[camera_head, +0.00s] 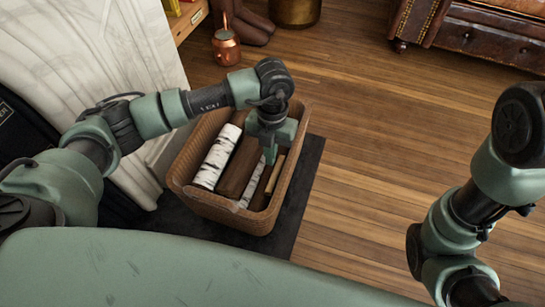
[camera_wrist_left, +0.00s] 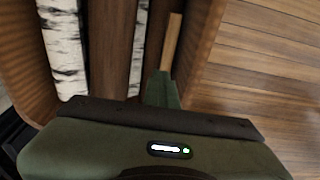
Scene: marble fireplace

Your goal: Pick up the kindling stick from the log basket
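The wicker log basket (camera_head: 222,212) stands on a dark mat beside the marble fireplace. Inside are birch logs (camera_head: 216,158), a brown log (camera_head: 240,168) and the thin tan kindling stick (camera_head: 275,174) along the right side. My left gripper (camera_head: 270,157) reaches down into the basket, its fingertips at the far part of the stick. In the left wrist view the fingers (camera_wrist_left: 162,88) look close together, and the stick (camera_wrist_left: 173,42) extends beyond them. Whether they grip it is hidden. My right arm shows at the right, but its gripper is out of view.
The marble fireplace (camera_head: 110,60) is close on the left. A copper pot (camera_head: 226,48) and a brass container (camera_head: 295,10) stand beyond the basket. A leather sofa (camera_head: 485,35) is at the back right. The wooden floor (camera_head: 390,130) right of the basket is clear.

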